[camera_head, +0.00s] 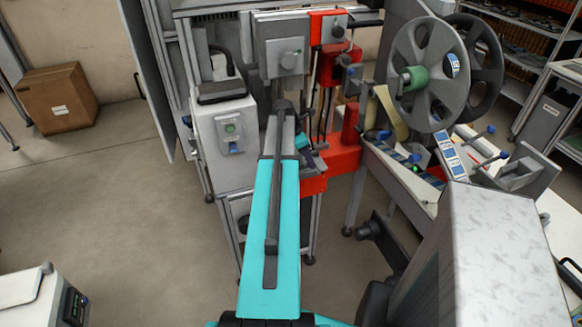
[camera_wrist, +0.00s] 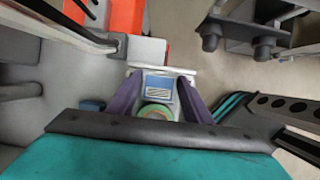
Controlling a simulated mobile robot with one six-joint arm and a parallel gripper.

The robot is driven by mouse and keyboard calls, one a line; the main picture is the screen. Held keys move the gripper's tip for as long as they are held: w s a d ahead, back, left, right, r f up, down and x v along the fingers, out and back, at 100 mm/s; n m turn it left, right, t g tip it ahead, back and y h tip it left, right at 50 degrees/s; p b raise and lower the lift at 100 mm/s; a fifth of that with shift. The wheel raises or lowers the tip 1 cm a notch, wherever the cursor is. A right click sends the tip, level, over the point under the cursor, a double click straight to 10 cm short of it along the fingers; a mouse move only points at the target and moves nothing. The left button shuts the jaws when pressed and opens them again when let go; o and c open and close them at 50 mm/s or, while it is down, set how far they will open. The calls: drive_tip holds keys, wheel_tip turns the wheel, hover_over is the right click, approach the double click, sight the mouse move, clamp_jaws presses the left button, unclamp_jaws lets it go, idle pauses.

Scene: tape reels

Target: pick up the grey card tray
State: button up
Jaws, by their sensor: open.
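In the wrist view, a light grey piece that looks like the card tray (camera_wrist: 165,71) holds a blue and white card (camera_wrist: 159,85). A green ring (camera_wrist: 157,112) shows just below the card. My gripper (camera_wrist: 158,82) has its two purple fingers spread, one on each side of the card. I cannot tell whether the fingers touch the tray. In the head view, my gripper (camera_head: 306,148) is partly hidden behind my teal arm, close to the red machine frame. The tray cannot be made out there.
The red frame (camera_head: 345,155) stands right beside my gripper. A grey control box (camera_head: 228,135) is to the left. A large grey reel (camera_head: 428,75) and a white worktable (camera_head: 400,170) are to the right. A cardboard box (camera_head: 57,98) sits at far left; the floor before it is clear.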

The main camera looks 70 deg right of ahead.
drive_tip(key=shift+c, duration=0.4)
drive_tip(key=c, duration=0.7)
drive_tip(key=shift+r, duration=0.2)
drive_tip(key=shift+c, duration=0.2)
drive_tip(key=shift+r+b, duration=0.6)
drive_tip(key=shift+r, duration=0.85)
drive_tip(key=s+a+r+b, duration=0.1)
drive_tip(key=s+a+b, duration=0.2)
drive_tip(key=s+a, duration=0.6)
drive_tip(key=a, duration=0.4)
drive_tip(key=shift+s+r, duration=0.15)
drive_tip(key=shift+r, duration=0.2)
